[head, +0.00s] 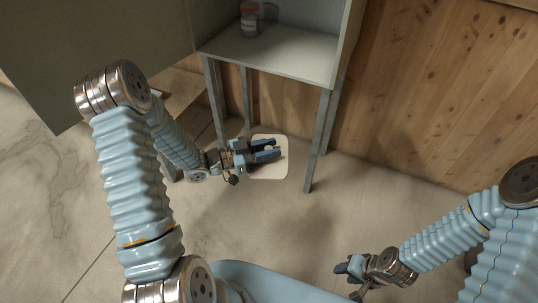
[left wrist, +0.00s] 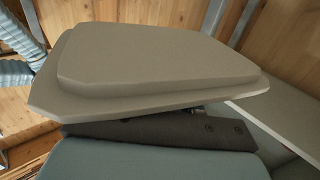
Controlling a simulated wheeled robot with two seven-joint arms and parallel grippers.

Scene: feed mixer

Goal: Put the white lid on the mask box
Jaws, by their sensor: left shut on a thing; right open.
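The white lid (head: 268,172) is a pale plate with rounded corners. My left gripper (head: 272,149) is shut on it and holds it in front of the cabinet legs. In the left wrist view the lid (left wrist: 150,60) fills the upper middle, with a raised step on its face, above a dark finger pad. My right gripper (head: 352,277) is open and empty over the floor at the lower right. I cannot make out the mask box in either view.
A pale open cabinet (head: 275,58) on metal legs stands at the top. A small jar with a reddish cap (head: 249,20) stands inside it. Its large door (head: 100,50) is swung out to the left. A wooden wall (head: 430,100) is behind. The floor between my arms is clear.

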